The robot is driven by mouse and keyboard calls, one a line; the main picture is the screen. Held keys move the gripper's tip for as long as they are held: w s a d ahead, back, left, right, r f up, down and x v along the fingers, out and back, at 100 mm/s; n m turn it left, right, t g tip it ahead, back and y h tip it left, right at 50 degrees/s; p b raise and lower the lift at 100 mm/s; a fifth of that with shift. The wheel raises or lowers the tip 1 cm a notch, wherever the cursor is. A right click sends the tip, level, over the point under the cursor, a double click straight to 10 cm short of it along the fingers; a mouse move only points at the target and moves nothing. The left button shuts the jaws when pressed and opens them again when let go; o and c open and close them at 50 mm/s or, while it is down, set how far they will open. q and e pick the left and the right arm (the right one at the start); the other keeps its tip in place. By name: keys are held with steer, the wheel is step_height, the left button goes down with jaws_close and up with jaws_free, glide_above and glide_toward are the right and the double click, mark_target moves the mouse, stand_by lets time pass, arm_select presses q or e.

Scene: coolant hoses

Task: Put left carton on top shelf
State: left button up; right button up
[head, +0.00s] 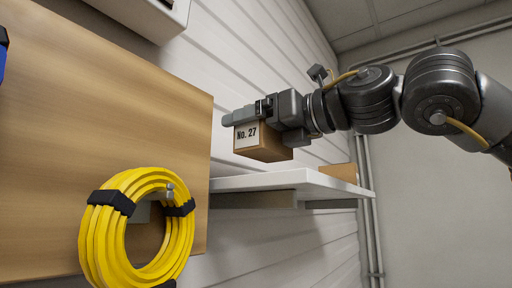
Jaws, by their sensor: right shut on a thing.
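A small brown carton (266,153) with a white label reading "No. 27" is in my right gripper (249,113). The gripper is shut on the carton's upper part and holds it level, close above a white wall shelf (270,181). From this angle I cannot tell whether the carton's underside touches the shelf. My left gripper is not in view.
A wooden board (110,120) fills the left side. A coiled yellow hose (102,235) with black straps hangs on a peg there. A white fixture (150,12) is on the wall at the upper left. Pipes (368,220) run along the back corner.

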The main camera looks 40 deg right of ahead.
mark_target(255, 159)
steer(key=shift+w, duration=0.15)
steer(key=shift+w+a+f, duration=0.1)
steer(key=shift+w+f, duration=0.15)
steer(key=shift+w, duration=0.05)
step_height(255, 159, down, 2)
steer(key=shift+w+f, duration=0.1)
steer(key=shift+f, duration=0.45)
steer(key=shift+d+f, duration=0.1)
steer(key=shift+d, duration=0.15)
steer(key=shift+a+f, duration=0.2)
steer(key=shift+a, duration=0.1)
steer(key=o, duration=0.8)
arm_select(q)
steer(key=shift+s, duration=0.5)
arm_select(e)
steer(key=shift+d, duration=0.15)
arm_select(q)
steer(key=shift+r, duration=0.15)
arm_select(e)
steer(key=shift+r, duration=0.15)
